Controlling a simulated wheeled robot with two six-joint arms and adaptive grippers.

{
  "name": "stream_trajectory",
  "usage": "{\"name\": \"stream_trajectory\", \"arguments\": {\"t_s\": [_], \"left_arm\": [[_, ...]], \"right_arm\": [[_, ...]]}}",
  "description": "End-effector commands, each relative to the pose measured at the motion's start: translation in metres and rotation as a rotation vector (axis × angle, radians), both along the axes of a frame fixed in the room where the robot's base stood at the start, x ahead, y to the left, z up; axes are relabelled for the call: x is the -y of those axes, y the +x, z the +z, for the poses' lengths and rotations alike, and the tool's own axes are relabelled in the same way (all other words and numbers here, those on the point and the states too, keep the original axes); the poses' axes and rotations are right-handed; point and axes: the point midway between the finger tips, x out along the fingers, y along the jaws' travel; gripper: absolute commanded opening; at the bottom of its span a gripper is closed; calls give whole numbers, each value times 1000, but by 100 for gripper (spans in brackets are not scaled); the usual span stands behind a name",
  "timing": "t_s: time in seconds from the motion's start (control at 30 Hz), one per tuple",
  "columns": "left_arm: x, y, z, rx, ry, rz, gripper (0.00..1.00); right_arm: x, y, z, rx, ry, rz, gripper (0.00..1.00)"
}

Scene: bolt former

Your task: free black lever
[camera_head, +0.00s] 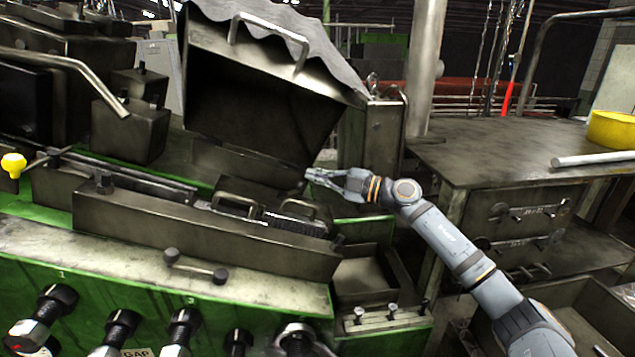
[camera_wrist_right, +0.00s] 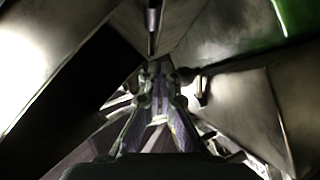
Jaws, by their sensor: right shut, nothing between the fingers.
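My right gripper (camera_head: 310,175) reaches in from the right at the lower right edge of a raised metal hood (camera_head: 345,70). Its fingers are shut with nothing between them. In the wrist view the fingers (camera_wrist_right: 158,75) meet between dark metal plates. A thin dark rod (camera_wrist_right: 152,28) hangs just beyond the fingertips; I cannot tell whether it is the black lever or whether the fingers touch it. A bar with two dark knobs (camera_head: 196,265) sits on the front of the green machine, well away from the gripper. My left gripper is not in view.
The hood's open dark cavity lies left of the gripper. Below are a metal cover with handles (camera_head: 235,205) and a tray (camera_head: 365,270). A metal post (camera_head: 383,140) stands close behind. A workbench (camera_head: 500,150) with a yellow ring (camera_head: 612,128) is at right.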

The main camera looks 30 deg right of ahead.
Motion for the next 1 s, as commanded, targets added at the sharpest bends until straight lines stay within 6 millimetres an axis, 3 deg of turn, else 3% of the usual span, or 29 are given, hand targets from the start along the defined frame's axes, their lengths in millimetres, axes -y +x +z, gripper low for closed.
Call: {"name": "stream_trajectory", "arguments": {"t_s": [0.2,0.4,1.0], "left_arm": [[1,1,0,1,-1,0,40],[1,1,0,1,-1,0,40],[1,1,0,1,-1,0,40]], "right_arm": [[1,0,47,5,-1,-1,0],[1,0,76,3,0,-2,0],[1,0,82,0,0,-2,0]]}}
